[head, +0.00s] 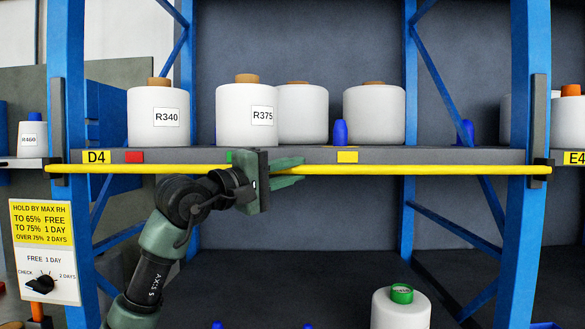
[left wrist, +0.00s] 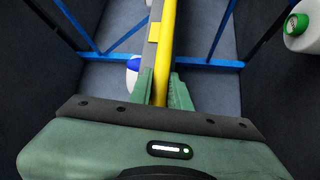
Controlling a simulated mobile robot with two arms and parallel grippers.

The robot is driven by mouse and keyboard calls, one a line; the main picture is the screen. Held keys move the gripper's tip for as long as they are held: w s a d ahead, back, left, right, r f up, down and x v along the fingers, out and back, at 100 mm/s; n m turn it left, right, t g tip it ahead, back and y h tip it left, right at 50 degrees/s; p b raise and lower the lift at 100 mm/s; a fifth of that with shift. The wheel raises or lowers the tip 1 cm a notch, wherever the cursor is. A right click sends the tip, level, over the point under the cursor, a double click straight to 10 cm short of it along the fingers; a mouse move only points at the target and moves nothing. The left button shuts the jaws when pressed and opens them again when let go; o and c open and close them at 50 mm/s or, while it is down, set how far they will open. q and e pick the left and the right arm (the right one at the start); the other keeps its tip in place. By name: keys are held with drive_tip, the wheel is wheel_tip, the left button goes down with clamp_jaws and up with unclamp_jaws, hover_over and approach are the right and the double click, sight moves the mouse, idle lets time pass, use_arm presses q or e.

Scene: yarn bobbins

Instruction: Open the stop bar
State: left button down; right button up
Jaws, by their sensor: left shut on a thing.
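The stop bar (head: 430,169) is a yellow rod that runs level across the front of the shelf, from a dark bracket on the left blue post to one on the right post. My left gripper (head: 287,172) is at the bar, a little left of its middle, with its fingers closed around it. In the left wrist view the bar (left wrist: 167,45) passes between the two green fingers (left wrist: 162,88). The part of the bar behind the gripper body is hidden in the head view. My right gripper is in neither view.
Bobbins R340 (head: 150,125) and R375 (head: 236,122) stand on the shelf behind the bar, with two more bobbins to the right. A bobbin with a green core (head: 400,309) stands lower right. Blue posts (head: 527,90) flank the bay. A humidity card (head: 45,250) hangs at left.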

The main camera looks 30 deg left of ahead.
use_arm(q)
drive_tip(key=shift+f, duration=0.1)
drive_tip(key=c, duration=1.3)
unclamp_jaws()
drive_tip(key=shift+s, duration=0.1)
drive_tip(key=shift+s+a+f, duration=0.1)
drive_tip(key=shift+s, duration=0.1)
drive_tip(key=b+v, duration=0.3)
drive_tip(key=v, duration=0.4)
drive_tip(key=shift+s+b, duration=0.15)
drive_tip(key=shift+b, duration=0.2)
